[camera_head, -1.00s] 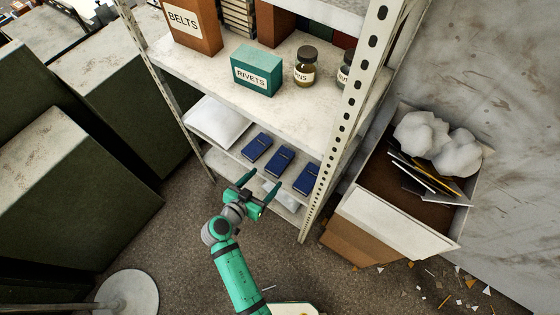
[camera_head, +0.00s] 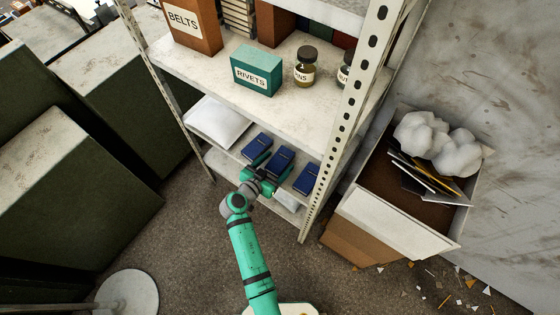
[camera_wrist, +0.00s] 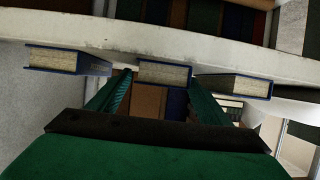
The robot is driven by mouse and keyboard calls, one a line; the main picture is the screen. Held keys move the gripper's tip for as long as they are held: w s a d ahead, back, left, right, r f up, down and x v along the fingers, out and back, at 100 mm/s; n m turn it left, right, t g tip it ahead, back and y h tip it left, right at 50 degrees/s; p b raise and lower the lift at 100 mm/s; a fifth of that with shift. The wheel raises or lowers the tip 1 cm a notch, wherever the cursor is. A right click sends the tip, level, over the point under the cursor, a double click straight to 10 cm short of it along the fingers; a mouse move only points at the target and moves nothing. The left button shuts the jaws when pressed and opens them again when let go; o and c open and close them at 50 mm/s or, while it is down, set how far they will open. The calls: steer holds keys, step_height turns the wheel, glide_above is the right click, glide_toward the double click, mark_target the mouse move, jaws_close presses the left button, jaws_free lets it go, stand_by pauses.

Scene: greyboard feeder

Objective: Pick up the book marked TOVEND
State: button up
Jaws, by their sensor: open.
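Three dark blue books lie in a row on the lower shelf: a left book (camera_head: 257,147), a middle book (camera_head: 281,158) and a right book (camera_head: 308,178). The lettering on them is too small to read, so I cannot tell which is marked TOVEND. My gripper (camera_head: 270,173) is open at the near end of the middle book. In the wrist view, the middle book (camera_wrist: 163,74) shows its page edge between my two fingers (camera_wrist: 162,80). I cannot tell whether the fingers touch it. The other two books (camera_wrist: 68,60) (camera_wrist: 234,85) are outside the fingers.
The shelf above holds a green RIVETS box (camera_head: 257,70) and a jar (camera_head: 306,66). A white packet (camera_head: 216,122) lies left of the books. A perforated upright (camera_head: 345,125) stands to the right, with an open bin (camera_head: 400,225) beyond.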

steer(key=shift+w+d+f, duration=0.25)
steer(key=shift+w+d, duration=0.1)
steer(key=shift+w, duration=0.1)
steer(key=c, duration=1.2)
steer(key=shift+r, duration=0.15)
